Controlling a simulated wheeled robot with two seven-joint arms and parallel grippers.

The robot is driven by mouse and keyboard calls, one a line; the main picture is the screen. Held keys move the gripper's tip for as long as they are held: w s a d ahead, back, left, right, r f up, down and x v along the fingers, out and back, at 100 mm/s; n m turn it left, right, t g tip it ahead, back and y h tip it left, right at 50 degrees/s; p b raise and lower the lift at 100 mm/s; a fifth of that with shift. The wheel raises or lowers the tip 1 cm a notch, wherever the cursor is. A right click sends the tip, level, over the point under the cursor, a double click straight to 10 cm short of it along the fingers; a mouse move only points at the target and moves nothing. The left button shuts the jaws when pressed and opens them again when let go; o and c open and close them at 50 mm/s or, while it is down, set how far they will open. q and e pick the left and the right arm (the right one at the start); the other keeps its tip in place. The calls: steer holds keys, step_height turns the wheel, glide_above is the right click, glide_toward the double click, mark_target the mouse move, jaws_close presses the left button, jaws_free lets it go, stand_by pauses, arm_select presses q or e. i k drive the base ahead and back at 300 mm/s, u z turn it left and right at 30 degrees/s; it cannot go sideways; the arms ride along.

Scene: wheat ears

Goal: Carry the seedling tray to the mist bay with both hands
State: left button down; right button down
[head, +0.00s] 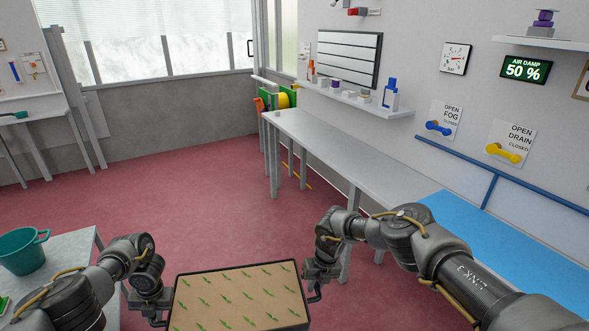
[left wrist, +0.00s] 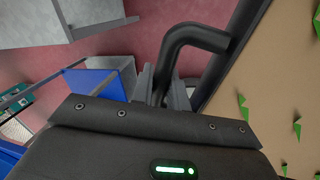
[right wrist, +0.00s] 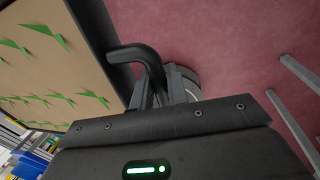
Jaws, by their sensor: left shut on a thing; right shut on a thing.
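The seedling tray (head: 238,297) is a dark-rimmed tray with tan soil and rows of small green seedlings. It is at the bottom middle of the head view, held between my two grippers above the red floor. My left gripper (head: 158,310) is shut on the tray's left handle, a black bent bar (left wrist: 195,38) in the left wrist view. My right gripper (head: 314,287) is shut on the right handle, which shows in the right wrist view (right wrist: 140,55). The tray looks about level. I cannot tell which surface is the mist bay; a blue mat (head: 480,240) lies on the right-hand bench.
A long grey bench (head: 320,145) runs along the right wall. A table with a teal bucket (head: 22,251) stands at the left. Signs for fog (head: 445,121) and drain (head: 511,144) hang above a blue pipe (head: 485,175). The red floor (head: 190,200) ahead is clear.

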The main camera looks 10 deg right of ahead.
mark_target(495, 241)
steer(key=i, duration=0.85)
steer(key=z, duration=2.75)
steer(key=k, duration=0.55)
steer(key=z, duration=0.4)
